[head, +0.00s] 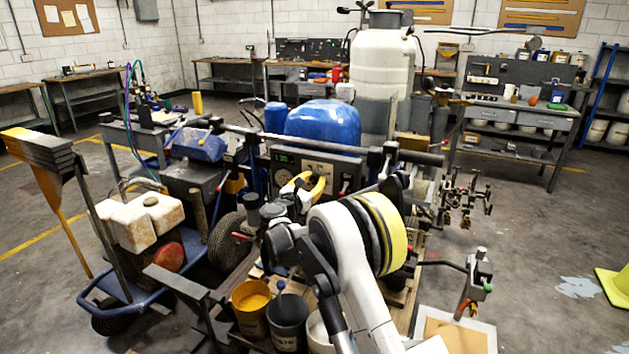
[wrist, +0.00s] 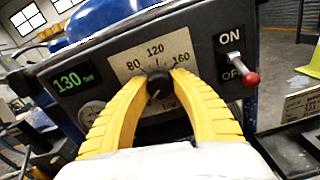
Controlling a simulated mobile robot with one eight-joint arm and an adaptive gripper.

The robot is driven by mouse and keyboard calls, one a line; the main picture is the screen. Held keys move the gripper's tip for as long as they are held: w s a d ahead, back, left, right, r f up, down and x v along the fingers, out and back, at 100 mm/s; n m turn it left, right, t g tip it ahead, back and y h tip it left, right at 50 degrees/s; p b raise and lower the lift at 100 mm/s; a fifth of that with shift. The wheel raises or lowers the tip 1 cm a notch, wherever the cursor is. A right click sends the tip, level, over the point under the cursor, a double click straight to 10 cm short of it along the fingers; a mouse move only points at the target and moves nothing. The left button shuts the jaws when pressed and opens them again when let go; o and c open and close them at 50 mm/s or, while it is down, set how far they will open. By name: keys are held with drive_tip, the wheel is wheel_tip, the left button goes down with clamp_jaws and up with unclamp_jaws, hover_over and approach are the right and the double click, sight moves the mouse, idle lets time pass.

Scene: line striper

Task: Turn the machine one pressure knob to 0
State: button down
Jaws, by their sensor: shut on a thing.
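The control panel (head: 345,165) of the line striper is at the middle of the head view. In the wrist view, the black pressure knob (wrist: 160,86) sits on a pale dial plate (wrist: 152,52) showing 80, 120 and 160. A white mark on the knob is partly visible; the 0 mark cannot be made out. The green display (wrist: 74,79) on the panel reads 130. My gripper (wrist: 160,80) has its yellow ribbed fingers closed on either side of the knob, touching it. It also shows in the head view (head: 307,186) at the panel, where the knob is hidden.
An ON/OFF toggle switch (wrist: 240,74) with a red tip is right of the dial. A dark bar (head: 330,140) crosses above the panel. A blue tank (head: 325,122) stands behind it. Buckets (head: 287,318) stand low in front, near my arm.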

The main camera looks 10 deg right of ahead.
drive_tip(key=shift+n, duration=0.8)
drive_tip(key=c, duration=1.1)
unclamp_jaws()
drive_tip(key=shift+o, duration=0.2)
drive_tip(key=shift+s+a, duration=0.1)
drive_tip(key=v, duration=1.1)
drive_tip(key=shift+s+a, duration=0.15)
drive_tip(key=shift+s, duration=0.2)
